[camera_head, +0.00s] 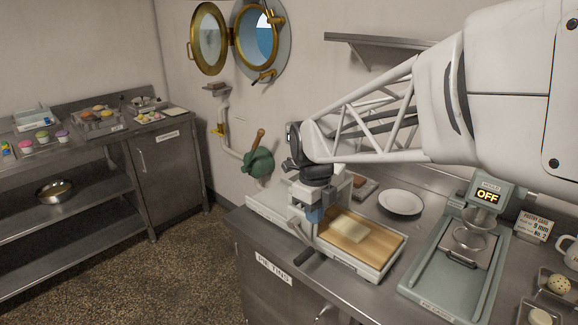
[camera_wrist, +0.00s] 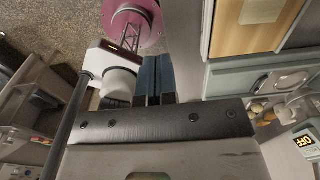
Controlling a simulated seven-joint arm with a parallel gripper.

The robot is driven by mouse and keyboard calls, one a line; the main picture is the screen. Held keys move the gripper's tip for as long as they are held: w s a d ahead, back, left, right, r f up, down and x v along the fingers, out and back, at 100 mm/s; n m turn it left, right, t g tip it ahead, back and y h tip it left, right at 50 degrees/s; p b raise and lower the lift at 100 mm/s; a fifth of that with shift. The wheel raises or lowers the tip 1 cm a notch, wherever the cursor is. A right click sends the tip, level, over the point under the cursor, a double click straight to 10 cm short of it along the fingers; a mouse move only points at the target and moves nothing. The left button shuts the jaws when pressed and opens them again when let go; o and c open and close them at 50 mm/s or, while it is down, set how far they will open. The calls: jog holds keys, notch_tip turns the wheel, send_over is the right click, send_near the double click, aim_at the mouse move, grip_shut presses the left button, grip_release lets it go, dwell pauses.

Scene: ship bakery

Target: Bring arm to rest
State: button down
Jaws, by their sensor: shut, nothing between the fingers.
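My gripper (camera_head: 315,214) points down over the left part of the wooden-bedded pastry device (camera_head: 383,240) on the steel counter. Its blue fingers are together with nothing between them. They also show side by side in the wrist view (camera_wrist: 153,72). The white lattice arm reaches in from the upper right of the head view. A pale flat piece of dough (camera_head: 350,229) lies on the wooden bed to the right of the gripper. The gripper hides part of the device, and I cannot tell whether the fingertips touch it.
Behind the device is a white plate (camera_head: 400,202). To the right stands a mixer (camera_head: 468,240) reading OFF, with a sign (camera_head: 533,227) and a mug (camera_head: 568,250) beyond. A side counter (camera_head: 75,140) holds pastries.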

jog(key=s+d+r+n+t, duration=0.1)
jog(key=s+d+n, duration=0.4)
jog(key=s+n, duration=0.6)
jog(key=s+d+r+n+t, duration=0.1)
jog(key=s+d+n, duration=0.3)
jog(key=s+n, duration=0.8)
jog(key=shift+s+d+r+n+t, duration=0.2)
jog(key=shift+d+r+n+t, duration=0.35)
jog(key=shift+n, duration=1.35)
jog(key=c, duration=1.8)
grip_release()
jog(key=shift+a+r, duration=0.15)
jog(key=shift+a, duration=0.05)
